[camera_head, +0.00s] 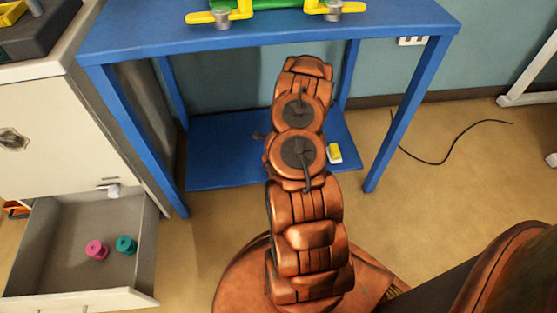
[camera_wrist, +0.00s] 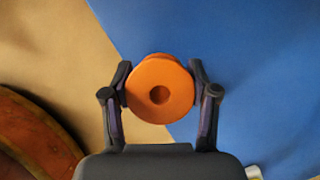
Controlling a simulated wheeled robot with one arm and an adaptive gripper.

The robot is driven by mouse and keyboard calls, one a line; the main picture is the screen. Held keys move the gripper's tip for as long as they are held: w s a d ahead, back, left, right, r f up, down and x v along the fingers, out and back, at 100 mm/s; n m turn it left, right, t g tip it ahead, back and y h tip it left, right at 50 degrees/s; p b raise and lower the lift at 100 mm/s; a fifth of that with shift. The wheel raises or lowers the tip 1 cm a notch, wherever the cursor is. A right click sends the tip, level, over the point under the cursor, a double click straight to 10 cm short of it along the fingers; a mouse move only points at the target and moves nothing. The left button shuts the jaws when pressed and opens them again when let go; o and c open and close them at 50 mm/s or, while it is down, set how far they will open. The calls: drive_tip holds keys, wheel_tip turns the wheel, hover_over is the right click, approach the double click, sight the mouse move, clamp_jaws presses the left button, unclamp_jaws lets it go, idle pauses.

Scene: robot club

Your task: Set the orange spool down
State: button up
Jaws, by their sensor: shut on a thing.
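The orange spool (camera_wrist: 145,85) is in the wrist view, between the two dark fingers of my gripper (camera_wrist: 160,72). The fingers press on it from both sides, and its round flange with a centre hole faces the camera. Behind it in that view are the tan floor (camera_wrist: 60,45) and the blue lower shelf (camera_wrist: 240,60), whose edge runs diagonally behind the spool. How high the spool is above them I cannot tell. In the head view my arm hides the gripper and the spool; it reaches toward the blue table's lower shelf (camera_head: 225,160).
The blue table (camera_head: 270,38) has legs on both sides of my arm. A yellow-and-white block (camera_head: 334,153) sits on the shelf's right part. An open drawer (camera_head: 60,235) at left holds a pink spool (camera_head: 96,249) and a teal spool (camera_head: 126,245). A black cable (camera_head: 440,162) lies on the floor.

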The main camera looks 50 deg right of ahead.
drive_tip(key=shift+s+d+f+b, duration=0.15)
drive_tip(key=shift+s+d, duration=0.05)
drive_tip(key=shift+d, duration=1.15)
drive_tip(key=shift+s+d+f+b, duration=0.1)
drive_tip(key=shift+s+d+b, duration=0.05)
drive_tip(key=shift+d, duration=1.2)
wheel_tip(320, 180, down, 4)
drive_tip(key=shift+a+r+b, duration=0.1)
drive_tip(key=shift+r+b, duration=0.1)
drive_tip(key=shift+b, duration=0.7)
drive_tip(key=o, duration=1.2)
drive_tip(key=p+v, duration=0.2)
drive_tip(key=v, duration=0.5)
drive_tip(key=shift+s+r+p, duration=0.1)
drive_tip(key=shift+r+p, duration=0.25)
drive_tip(key=shift+p, duration=0.05)
